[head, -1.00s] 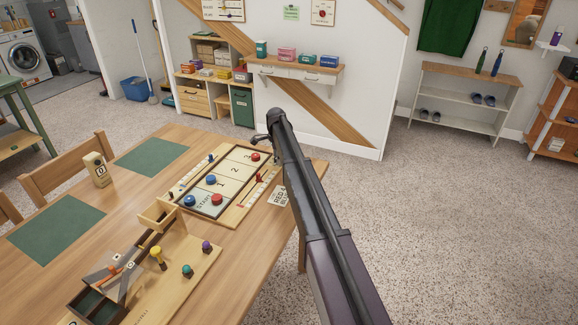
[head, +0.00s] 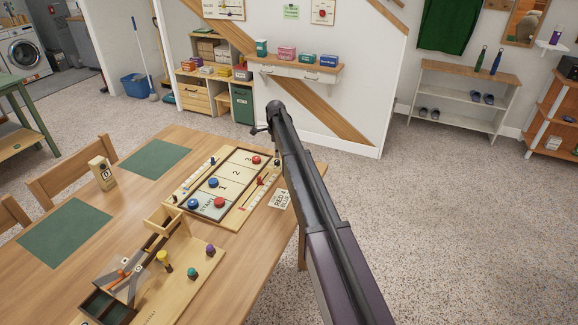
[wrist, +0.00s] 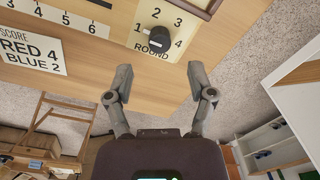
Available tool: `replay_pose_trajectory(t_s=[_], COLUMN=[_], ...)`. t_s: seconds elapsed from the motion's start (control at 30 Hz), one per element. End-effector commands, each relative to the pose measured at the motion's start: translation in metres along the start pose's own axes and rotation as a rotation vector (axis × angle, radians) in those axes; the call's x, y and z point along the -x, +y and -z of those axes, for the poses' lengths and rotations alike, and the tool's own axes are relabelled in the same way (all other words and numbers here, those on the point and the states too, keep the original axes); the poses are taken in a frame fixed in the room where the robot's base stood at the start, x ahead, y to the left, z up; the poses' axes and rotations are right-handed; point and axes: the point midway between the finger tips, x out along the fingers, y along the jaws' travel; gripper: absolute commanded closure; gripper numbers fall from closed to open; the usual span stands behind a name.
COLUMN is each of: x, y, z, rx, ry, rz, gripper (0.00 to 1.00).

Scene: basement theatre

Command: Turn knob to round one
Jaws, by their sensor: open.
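The round dark knob (wrist: 156,40) sits on a pale plate (wrist: 137,42) marked ROUND, with the numbers 1 to 4 around it. My gripper (wrist: 160,78) is open and empty. Its two fingers are spread just below the plate in the wrist view, at the table edge, apart from the knob. In the head view my gripper (head: 262,130) shows over the far right corner of the table, and my arm hides part of that corner.
The wooden table (head: 235,262) holds a game board (head: 232,187) with red and blue pucks, a score card (head: 280,199), a wooden launcher tray (head: 185,290) and green mats (head: 155,159). A wall shelf (head: 293,68) stands beyond. The speckled floor to the right is clear.

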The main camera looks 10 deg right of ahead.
Motion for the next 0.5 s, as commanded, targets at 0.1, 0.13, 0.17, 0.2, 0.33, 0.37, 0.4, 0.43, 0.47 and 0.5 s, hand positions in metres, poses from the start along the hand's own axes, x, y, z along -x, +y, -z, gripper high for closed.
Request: replay_pose_trajectory(t_s=[0.1,0.13,0.17,0.2,0.33,0.37,0.4,0.43,0.47,0.5], x=[0.014,0.017,0.019,0.022,0.033,0.035,0.039,0.041,0.044,0.047], y=[0.000,0.000,0.000,0.000,0.000,0.000,0.000,0.000,0.000,0.000], z=[0.000,0.000,0.000,0.000,0.000,0.000,0.000,0.000,0.000,0.000], rx=[0.000,0.000,0.000,0.000,0.001,0.000,0.000,0.000,0.001,0.001], ry=[0.000,0.000,0.000,0.000,0.000,0.000,0.000,0.000,0.000,0.000], rz=[0.000,0.000,0.000,0.000,0.000,0.000,0.000,0.000,0.000,0.000], gripper=[0.30,0.30,0.30,0.30,0.30,0.30,0.30,0.30,0.30,0.30])
